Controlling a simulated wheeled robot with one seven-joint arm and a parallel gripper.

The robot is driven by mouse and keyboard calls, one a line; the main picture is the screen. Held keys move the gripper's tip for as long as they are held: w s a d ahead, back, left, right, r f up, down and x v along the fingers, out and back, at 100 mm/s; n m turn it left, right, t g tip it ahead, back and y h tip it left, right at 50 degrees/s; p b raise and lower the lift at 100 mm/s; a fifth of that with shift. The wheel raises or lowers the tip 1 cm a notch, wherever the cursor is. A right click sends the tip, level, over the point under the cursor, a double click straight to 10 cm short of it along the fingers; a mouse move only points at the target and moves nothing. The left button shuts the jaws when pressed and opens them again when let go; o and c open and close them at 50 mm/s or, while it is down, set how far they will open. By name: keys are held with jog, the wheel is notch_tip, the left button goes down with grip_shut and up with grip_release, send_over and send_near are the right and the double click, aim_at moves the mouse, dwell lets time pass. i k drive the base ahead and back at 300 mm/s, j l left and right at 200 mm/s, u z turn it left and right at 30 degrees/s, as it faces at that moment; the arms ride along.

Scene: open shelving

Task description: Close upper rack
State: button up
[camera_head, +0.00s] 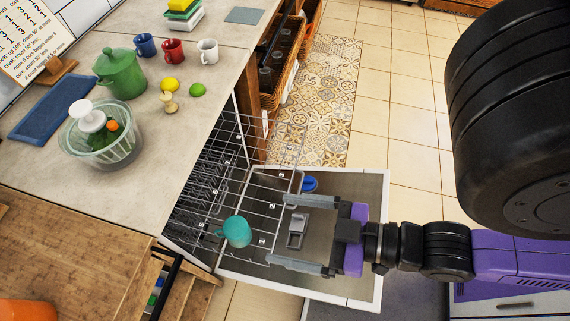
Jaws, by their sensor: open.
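The upper rack (262,228) is a wire rack pulled part of the way out of the dishwasher under the counter. A teal mug (236,231) sits in it near the front left. My gripper (278,230) is open, with two grey fingers and a purple palm. Its fingertips are at the rack's front edge, one toward the top and one toward the bottom of the picture. I cannot tell whether they touch the wire. The dishwasher door (345,274) is folded down below the rack and my gripper.
Open tiled floor (410,100) lies at the upper right.

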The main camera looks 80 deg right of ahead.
aim_at(272, 205)
jog(key=k+l+z, duration=0.15)
jog(key=k+z, duration=0.35)
jog(key=k, duration=0.35)
